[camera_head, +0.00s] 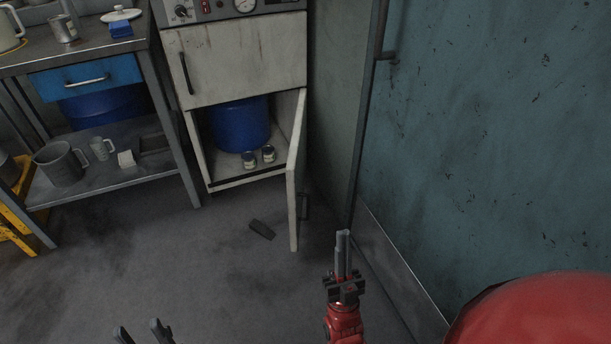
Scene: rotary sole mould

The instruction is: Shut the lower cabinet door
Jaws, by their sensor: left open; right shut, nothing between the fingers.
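The lower cabinet door (295,182) stands wide open, hinged on the right side of the white cabinet (199,152) and swung out towards me. Its dark handle (304,206) shows on the outer face, on the right. Inside the open compartment are a blue drum (240,125) and two small jars (259,157). My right gripper (343,236) is shut and empty, to the right of the door and nearer to me, apart from it in the picture. My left gripper (142,333) is open and empty at the bottom edge; only its fingertips show.
A teal wall or large door (490,140) with a metal kick plate (400,270) closes off the right side. A metal workbench (110,180) with a blue drawer stands left. A dark wedge (262,229) lies on the floor by the door. The floor at front left is clear.

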